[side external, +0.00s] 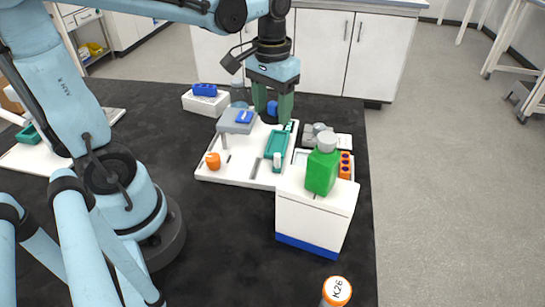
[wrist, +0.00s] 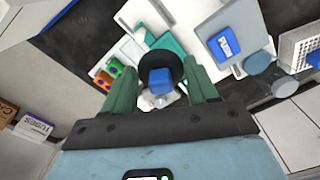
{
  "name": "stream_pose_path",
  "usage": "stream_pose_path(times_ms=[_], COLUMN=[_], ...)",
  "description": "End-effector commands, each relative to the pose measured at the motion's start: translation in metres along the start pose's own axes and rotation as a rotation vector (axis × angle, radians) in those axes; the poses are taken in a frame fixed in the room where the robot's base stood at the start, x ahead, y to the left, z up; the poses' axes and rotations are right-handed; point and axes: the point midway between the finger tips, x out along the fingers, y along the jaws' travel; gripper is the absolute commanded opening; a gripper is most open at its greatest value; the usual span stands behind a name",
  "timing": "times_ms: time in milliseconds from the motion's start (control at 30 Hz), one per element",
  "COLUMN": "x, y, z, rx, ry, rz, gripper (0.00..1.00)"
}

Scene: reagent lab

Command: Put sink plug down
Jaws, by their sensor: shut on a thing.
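The sink plug (wrist: 160,80) is a dark round disc with a blue block on it. It sits between the green fingers of my gripper (wrist: 161,73) in the wrist view. In the side view its blue part (side external: 272,107) shows between the fingertips of my gripper (side external: 274,112). My gripper is shut on the plug and points down at the far edge of the white tray (side external: 237,172). I cannot tell whether the plug touches the surface below.
Near the gripper are a grey stand with a blue block (side external: 238,120), a teal rack (side external: 277,147) and grey-lidded containers (side external: 318,130). A green bottle (side external: 322,170) stands on a white box (side external: 313,215) in front.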

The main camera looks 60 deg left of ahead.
Motion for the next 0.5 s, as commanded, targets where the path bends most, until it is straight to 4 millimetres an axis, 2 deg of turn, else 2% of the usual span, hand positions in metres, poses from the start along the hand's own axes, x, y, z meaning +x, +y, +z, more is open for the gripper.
stream_pose_path(times_ms=[33,200,367,500], x=[0.000,0.003,0.007,0.023], y=[0.012,0.040,0.053,0.055], z=[-0.009,-0.029,-0.036,-0.037], rx=[0.058,0.199,0.260,0.271], ry=[0.000,0.000,0.000,0.000], rz=[0.000,0.000,0.000,0.000], gripper=[0.28,0.28,0.28,0.28])
